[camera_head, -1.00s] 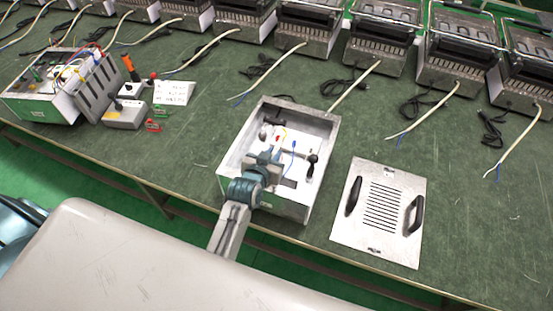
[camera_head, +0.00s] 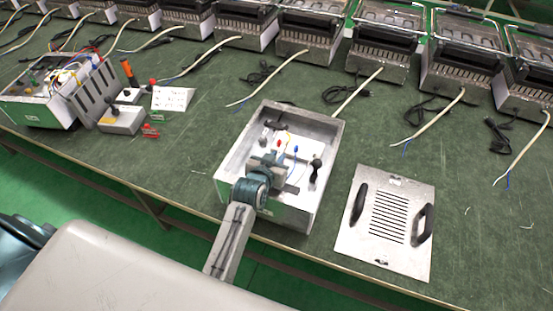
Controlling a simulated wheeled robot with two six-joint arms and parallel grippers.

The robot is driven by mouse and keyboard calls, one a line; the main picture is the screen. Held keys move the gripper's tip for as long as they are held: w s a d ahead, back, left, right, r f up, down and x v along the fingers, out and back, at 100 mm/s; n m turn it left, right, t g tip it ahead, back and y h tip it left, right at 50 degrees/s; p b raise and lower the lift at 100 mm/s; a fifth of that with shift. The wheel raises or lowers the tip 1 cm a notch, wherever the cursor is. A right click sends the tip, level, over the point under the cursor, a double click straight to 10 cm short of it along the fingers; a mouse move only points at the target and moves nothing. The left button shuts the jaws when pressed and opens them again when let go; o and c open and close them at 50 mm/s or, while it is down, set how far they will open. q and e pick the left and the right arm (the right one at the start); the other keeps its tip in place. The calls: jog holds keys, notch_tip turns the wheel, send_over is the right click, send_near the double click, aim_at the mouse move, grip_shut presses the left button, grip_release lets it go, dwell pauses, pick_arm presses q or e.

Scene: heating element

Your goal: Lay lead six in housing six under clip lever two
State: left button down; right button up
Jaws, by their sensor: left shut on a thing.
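The housing (camera_head: 329,180) is an open metal box in the middle of the table, with a white inside. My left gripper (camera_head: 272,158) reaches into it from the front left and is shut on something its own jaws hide. Thin leads with a red end (camera_head: 279,143) and a blue end (camera_head: 296,149) show just beyond the jaws. A black-knobbed lever (camera_head: 316,164) stands at the right inside the housing, apart from the gripper. Another dark lever (camera_head: 267,128) shows at the back left. I cannot read any numbers on the leads or levers. My right gripper is not in view.
A slotted metal cover (camera_head: 386,215) with two black handles lies right of the housing. Several appliances with cords line the back.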

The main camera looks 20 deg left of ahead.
pick_arm(q)
jog(key=shift+f, duration=0.65)
jog(key=c, duration=1.4)
grip_release()
jog(key=shift+r, duration=0.1)
